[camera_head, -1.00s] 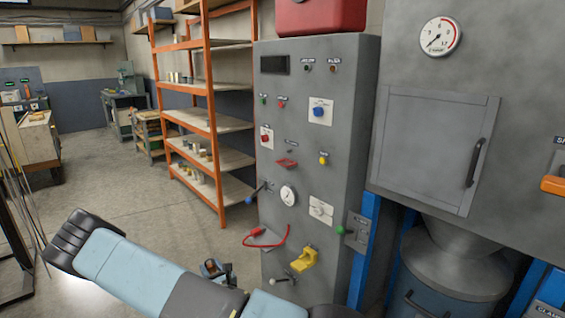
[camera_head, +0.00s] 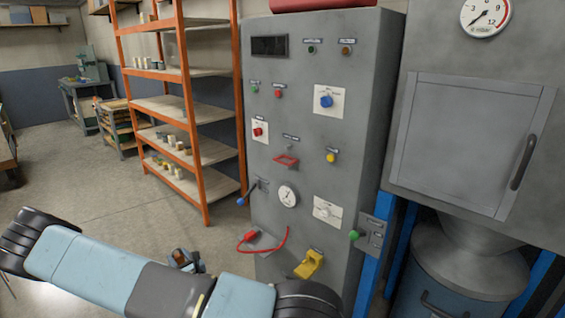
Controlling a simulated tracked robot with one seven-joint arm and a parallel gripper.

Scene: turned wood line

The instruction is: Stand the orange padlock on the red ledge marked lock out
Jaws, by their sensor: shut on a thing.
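The control cabinet (camera_head: 315,110) stands in front of me. A small red ledge (camera_head: 286,161) juts from the middle of its face, below a small label too blurred to read. My blue and grey arm crosses the bottom of the picture. A small dark part (camera_head: 186,261) shows just above it, at the left of the cabinet's foot. It may be the end of my gripper, mostly hidden behind the arm. I cannot make out its fingers or what they hold. I cannot pick out the orange padlock. Nothing is seen standing on the red ledge.
Around the ledge are a yellow knob (camera_head: 331,157), a white dial (camera_head: 288,196) and a blue-tipped lever (camera_head: 243,200). Lower are a red cable (camera_head: 283,243) and a yellow bracket (camera_head: 309,264). An orange shelf rack (camera_head: 190,120) stands left. A grey machine (camera_head: 465,140) stands right.

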